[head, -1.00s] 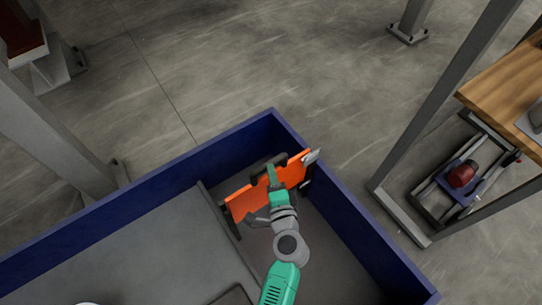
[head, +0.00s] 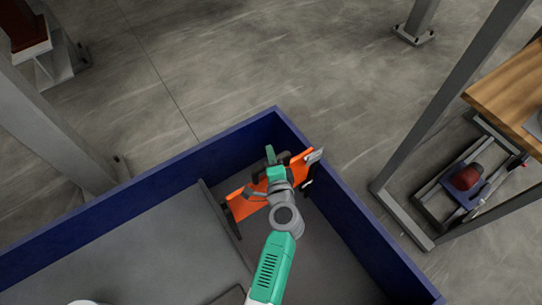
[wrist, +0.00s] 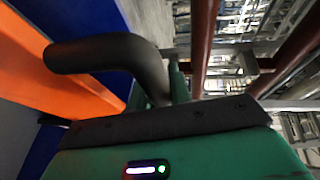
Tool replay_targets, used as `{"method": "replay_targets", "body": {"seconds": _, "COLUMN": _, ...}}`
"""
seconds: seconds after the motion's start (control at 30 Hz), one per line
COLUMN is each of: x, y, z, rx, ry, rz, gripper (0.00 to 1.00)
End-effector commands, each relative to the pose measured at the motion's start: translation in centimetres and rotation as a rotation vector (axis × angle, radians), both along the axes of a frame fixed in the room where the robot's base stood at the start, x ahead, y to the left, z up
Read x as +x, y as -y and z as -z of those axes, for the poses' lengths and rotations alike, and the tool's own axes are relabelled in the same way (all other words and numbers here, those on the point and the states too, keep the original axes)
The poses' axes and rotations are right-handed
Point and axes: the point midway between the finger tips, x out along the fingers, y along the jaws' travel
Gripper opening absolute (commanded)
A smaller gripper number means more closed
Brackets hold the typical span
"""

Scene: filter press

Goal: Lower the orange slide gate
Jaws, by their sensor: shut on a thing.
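The orange slide gate (head: 244,206) stands at a slant across the corner of the blue-walled bin in the head view, and my arm covers its middle. In the wrist view the gate (wrist: 65,75) is an orange band at the left. A thick dark bent handle (wrist: 112,58) runs in front of it into the jaws. My gripper (head: 270,158), green and grey, is at the gate's upper edge, shut on the handle. It also shows in the wrist view (wrist: 168,78). Its far fingertip is partly hidden behind the handle.
The blue bin wall (head: 365,237) runs close along the right, and another blue wall (head: 130,212) runs along the back. A grey plate (head: 130,262) fills the bin's left side. A wooden bench (head: 500,88) and grey posts stand outside on the concrete floor.

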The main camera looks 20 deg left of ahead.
Motion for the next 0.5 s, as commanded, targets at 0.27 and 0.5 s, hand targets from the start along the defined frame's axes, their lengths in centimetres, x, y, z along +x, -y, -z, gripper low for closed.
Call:
{"method": "replay_targets", "body": {"seconds": 0.27, "x": 0.0, "y": 0.0, "z": 1.1, "rx": -0.001, "ry": -0.001, "rz": 0.000, "gripper": 0.00}}
{"method": "replay_targets", "body": {"seconds": 0.5, "x": -0.1, "y": 0.0, "z": 5.2, "rx": -0.002, "ry": -0.001, "rz": -0.001, "gripper": 0.00}}
